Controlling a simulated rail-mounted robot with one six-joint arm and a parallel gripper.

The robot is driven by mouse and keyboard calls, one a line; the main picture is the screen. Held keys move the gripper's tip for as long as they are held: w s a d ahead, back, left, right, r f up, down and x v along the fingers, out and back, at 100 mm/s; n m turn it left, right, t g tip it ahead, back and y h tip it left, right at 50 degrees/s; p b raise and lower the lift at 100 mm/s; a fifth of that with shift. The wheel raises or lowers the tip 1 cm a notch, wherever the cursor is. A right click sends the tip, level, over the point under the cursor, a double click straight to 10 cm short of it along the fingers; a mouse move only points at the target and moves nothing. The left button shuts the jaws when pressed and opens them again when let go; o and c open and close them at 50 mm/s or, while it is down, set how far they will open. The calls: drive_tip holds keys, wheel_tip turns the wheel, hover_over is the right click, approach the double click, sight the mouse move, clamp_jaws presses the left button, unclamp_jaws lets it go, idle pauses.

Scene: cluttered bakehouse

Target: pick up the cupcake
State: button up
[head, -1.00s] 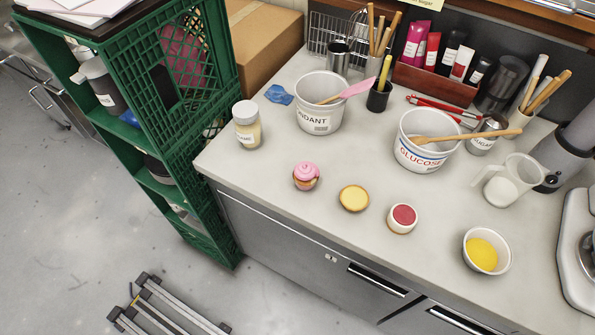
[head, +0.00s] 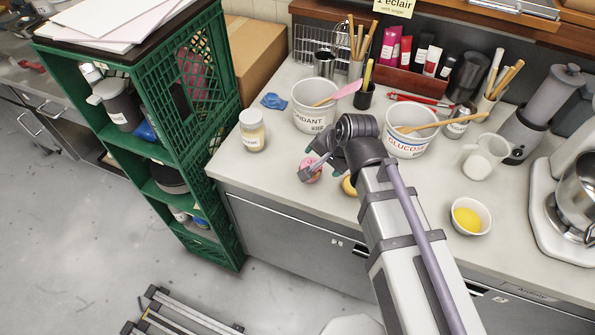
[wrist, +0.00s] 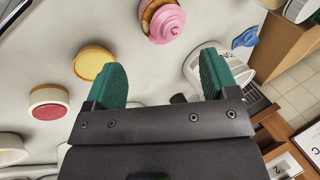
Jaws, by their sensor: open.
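The cupcake (head: 313,172), with pink swirled icing, stands on the pale worktop and is partly hidden behind my gripper in the head view. In the wrist view the cupcake (wrist: 164,22) shows at the top, beyond the fingertips and between their lines, nearer the right finger. My gripper (wrist: 160,72) is open and empty, its two green fingers spread apart. In the head view my gripper (head: 320,158) is over the counter at the cupcake, and the exact gap to it cannot be told.
A yellow tart (wrist: 92,62) lies near the left finger, with a red-topped cake (wrist: 48,104) further left. The fondant tub (head: 312,108), glucose tub (head: 405,146), lidded jar (head: 252,132) and bowl of yellow filling (head: 486,222) stand around. A green crate rack (head: 205,130) is at left.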

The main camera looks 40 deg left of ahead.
sight(317, 174)
drive_tip(key=b+x, duration=0.4)
drive_tip(key=x, duration=0.1)
drive_tip(key=shift+d+f+b, duration=0.1)
drive_tip(key=shift+f+b, duration=0.1)
drive_tip(key=shift+b, duration=0.15)
drive_tip(key=shift+w+f, duration=0.1)
drive_tip(key=shift+f, duration=0.2)
drive_tip(key=shift+a+r, duration=0.1)
drive_tip(key=shift+a, duration=0.15)
drive_tip(key=b+x, duration=0.5)
drive_tip(key=shift+w, duration=0.1)
drive_tip(key=shift+r, duration=0.1)
drive_tip(key=c, duration=0.3)
